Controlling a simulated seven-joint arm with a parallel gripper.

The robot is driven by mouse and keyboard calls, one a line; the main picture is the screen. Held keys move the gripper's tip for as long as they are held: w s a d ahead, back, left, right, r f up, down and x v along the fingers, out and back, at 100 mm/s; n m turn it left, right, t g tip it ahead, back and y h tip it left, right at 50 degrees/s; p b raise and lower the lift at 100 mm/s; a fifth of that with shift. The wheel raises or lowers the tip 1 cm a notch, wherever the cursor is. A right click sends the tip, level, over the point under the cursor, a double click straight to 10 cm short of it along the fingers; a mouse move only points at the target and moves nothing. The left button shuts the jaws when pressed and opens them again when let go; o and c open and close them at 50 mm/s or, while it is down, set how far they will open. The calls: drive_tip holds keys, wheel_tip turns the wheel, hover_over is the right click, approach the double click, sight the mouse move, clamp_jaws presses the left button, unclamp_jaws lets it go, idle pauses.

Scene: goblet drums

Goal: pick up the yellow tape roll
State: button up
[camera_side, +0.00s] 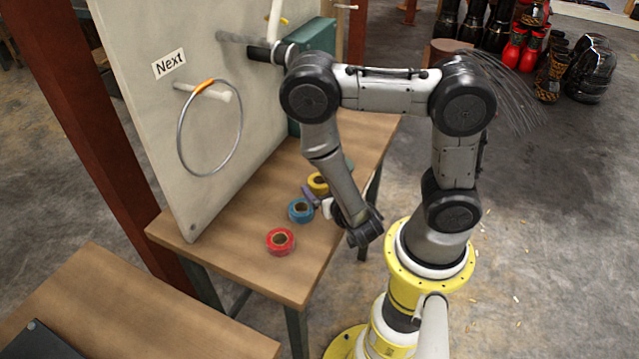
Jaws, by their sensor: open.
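The yellow tape roll (317,183) lies on the wooden table (232,243), behind a blue tape roll (301,210) and partly hidden by my arm. My gripper (318,197) is low over the table, pointing left, just in front of the yellow roll and beside the blue one. It is open. I cannot tell whether its fingers touch either roll. The fingertips are small and partly merge with the rolls behind them.
A red tape roll (280,241) lies nearer the table's front. A grey-white board (165,110) with pegs, a metal ring (181,140) and a "Next" label stands along the table's left side. A green box (318,38) is at the back. The table's front left is clear.

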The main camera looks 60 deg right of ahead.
drive_tip(key=shift+x, duration=1.4)
drive_tip(key=c, duration=1.3)
